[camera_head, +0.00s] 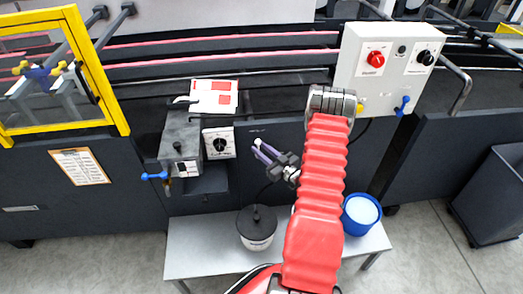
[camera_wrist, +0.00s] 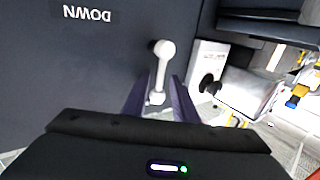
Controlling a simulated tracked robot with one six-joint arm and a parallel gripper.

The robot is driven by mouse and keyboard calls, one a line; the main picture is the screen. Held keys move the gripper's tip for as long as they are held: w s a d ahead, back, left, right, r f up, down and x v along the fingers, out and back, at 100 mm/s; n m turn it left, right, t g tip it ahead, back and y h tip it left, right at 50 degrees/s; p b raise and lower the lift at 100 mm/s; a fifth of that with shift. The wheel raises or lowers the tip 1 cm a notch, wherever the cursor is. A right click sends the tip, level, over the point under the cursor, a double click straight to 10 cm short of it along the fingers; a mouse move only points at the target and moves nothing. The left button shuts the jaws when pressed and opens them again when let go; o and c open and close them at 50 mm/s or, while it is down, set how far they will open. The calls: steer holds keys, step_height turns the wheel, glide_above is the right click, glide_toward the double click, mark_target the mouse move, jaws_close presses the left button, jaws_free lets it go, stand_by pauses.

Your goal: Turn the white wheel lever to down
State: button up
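The white lever (camera_wrist: 161,70) shows in the wrist view with its round knob at the top of the picture. It stands out from a dark panel (camera_wrist: 90,70) bearing the word DOWN (camera_wrist: 87,14), which appears upside down. My gripper (camera_wrist: 159,88) has its two purple fingers apart, one on each side of the lever's shaft. I cannot tell whether either finger touches it. In the head view my gripper (camera_head: 264,151) is at the dark machine front, and a small white tip (camera_head: 257,142) shows at its fingers. The rest of the lever is hidden there.
A grey box (camera_head: 181,140) with a blue handle and a white dial plate (camera_head: 219,143) stand left of my gripper. A control box (camera_head: 388,60) is at upper right. Below, a bench (camera_head: 200,255) holds a black-lidded pot (camera_head: 257,228) and a blue tub (camera_head: 360,214).

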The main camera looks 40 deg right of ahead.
jaws_close()
stand_by(0.4)
